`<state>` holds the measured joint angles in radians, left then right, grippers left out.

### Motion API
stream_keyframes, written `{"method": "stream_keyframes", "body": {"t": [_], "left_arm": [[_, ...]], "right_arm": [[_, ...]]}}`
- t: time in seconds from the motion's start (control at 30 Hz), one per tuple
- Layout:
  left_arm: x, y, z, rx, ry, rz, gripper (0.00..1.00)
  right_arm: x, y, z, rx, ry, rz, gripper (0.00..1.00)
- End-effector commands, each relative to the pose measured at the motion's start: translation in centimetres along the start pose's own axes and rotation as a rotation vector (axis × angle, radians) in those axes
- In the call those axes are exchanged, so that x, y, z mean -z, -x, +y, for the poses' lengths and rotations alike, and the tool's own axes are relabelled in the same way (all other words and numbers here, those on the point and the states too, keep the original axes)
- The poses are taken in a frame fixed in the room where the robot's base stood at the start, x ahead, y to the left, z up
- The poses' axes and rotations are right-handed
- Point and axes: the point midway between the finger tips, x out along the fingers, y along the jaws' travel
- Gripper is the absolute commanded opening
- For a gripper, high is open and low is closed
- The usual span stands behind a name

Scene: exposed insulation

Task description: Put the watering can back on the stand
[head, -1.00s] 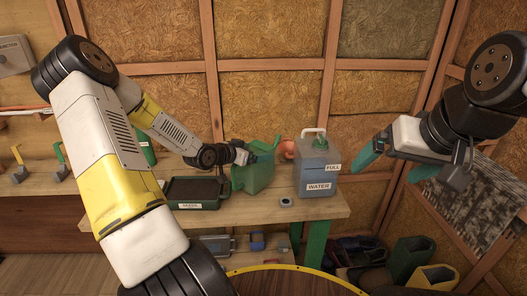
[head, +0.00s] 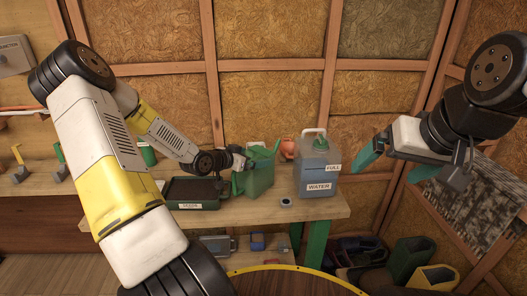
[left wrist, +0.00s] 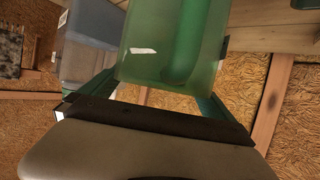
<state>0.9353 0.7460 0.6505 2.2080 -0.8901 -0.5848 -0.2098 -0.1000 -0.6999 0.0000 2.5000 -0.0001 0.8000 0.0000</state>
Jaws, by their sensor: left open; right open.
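The green watering can (head: 262,174) stands on the wooden bench (head: 240,214), between the seed tray and the water container, its spout pointing up and right. It also fills the upper middle of the left wrist view (left wrist: 165,50). My left gripper (head: 246,168) is at the can's left side. In the left wrist view its two fingers (left wrist: 168,75) are spread, one on each side of the can; whether they touch it I cannot tell. My right gripper (head: 397,163) is open and empty, in the air at the right. I cannot pick out a separate stand.
A small roll-like item (head: 286,202) lies near the bench's front edge. Bins (head: 408,257) stand on the floor at right.

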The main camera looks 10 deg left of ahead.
Motion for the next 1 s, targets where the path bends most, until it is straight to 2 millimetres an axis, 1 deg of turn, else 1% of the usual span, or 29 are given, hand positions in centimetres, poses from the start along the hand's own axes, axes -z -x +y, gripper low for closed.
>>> {"method": "stream_keyframes", "body": {"t": [0.03,0.1,0.33,0.4,0.5,0.63,0.73,0.83,0.93,1.0], "left_arm": [[0.0,1.1,-0.1,0.004,-0.002,-0.001,1.0],[0.0,2.7,-0.2,0.006,-0.002,0.0,1.0],[0.0,7.5,-0.1,0.005,-0.003,-0.002,1.0],[0.0,8.6,-0.1,0.005,-0.002,0.0,1.0],[0.0,9.7,-0.1,0.004,-0.002,0.0,1.0],[0.0,10.3,0.1,0.006,-0.009,-0.022,1.0],[-0.1,10.3,0.2,0.034,-0.037,-0.112,1.0],[0.1,10.8,0.2,0.102,-0.078,-0.258,1.0],[1.5,12.7,0.3,0.205,-0.103,-0.403,1.0],[3.1,14.6,0.7,0.282,-0.1,-0.477,1.0]], "right_arm": [[0.0,0.0,0.0,0.0,0.0,0.0,0.94],[0.0,0.0,0.0,0.0,0.0,0.0,0.94],[0.0,0.0,0.0,0.0,0.0,0.0,0.94],[0.0,0.0,0.0,0.0,0.0,0.0,0.94],[0.0,0.0,0.0,0.0,0.0,0.0,0.94],[0.0,0.0,0.0,0.0,0.0,0.0,0.94],[0.0,0.0,0.0,0.0,0.0,0.0,0.94],[0.0,0.0,0.0,0.0,0.0,0.0,0.94],[0.0,0.0,0.0,0.0,0.0,0.0,0.94],[0.0,0.0,0.0,0.0,0.0,0.0,0.94]]}}
